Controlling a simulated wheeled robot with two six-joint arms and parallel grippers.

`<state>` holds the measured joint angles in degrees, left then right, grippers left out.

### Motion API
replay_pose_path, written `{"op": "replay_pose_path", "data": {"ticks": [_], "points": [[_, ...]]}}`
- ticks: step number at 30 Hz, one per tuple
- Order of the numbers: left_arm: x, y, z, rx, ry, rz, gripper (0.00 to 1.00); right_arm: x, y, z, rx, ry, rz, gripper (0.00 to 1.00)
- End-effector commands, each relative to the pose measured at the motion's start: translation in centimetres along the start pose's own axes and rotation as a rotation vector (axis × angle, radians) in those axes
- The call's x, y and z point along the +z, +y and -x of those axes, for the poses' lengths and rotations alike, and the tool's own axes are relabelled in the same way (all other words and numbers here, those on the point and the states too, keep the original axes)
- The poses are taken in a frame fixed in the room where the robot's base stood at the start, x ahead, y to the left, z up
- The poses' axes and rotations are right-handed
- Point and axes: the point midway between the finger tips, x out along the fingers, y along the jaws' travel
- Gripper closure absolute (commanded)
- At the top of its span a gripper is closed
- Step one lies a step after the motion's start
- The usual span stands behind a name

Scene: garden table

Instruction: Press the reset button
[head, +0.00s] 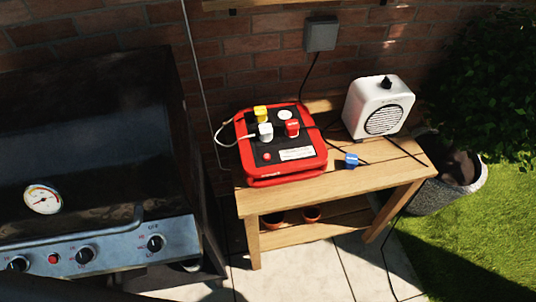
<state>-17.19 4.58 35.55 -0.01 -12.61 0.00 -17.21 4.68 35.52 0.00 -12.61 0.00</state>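A red-framed power box (311,163) with a black top lies on the wooden table. A small round red button (267,156) sits on its top, near the front left, beside a white label (297,154). I cannot read whether the button is marked reset. A yellow plug (260,112), a white plug (265,131) and a red plug (292,128) stand in the box's top. A round white spot (285,115) shows near its back. Neither of my grippers shows in the head view.
A blue plug (351,160) lies on the wooden table (375,178), right of the box. A white heater-like appliance (379,106) stands at the back right. A barbecue (95,150) stands close on the left. A grey wall box (320,34) hangs above, with a hanging cable.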

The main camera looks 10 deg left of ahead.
Motion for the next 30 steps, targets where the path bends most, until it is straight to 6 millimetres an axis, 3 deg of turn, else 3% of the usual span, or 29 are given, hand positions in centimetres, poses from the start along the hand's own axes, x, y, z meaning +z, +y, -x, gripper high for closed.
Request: {"op": "replay_pose_path", "data": {"ticks": [8, 18, 30], "points": [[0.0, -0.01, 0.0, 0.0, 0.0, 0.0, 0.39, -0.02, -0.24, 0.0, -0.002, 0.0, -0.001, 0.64], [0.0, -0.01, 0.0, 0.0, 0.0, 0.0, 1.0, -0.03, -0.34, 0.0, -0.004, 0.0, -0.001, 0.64], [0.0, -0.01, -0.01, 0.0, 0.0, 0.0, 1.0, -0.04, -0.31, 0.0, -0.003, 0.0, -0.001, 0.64]]}}
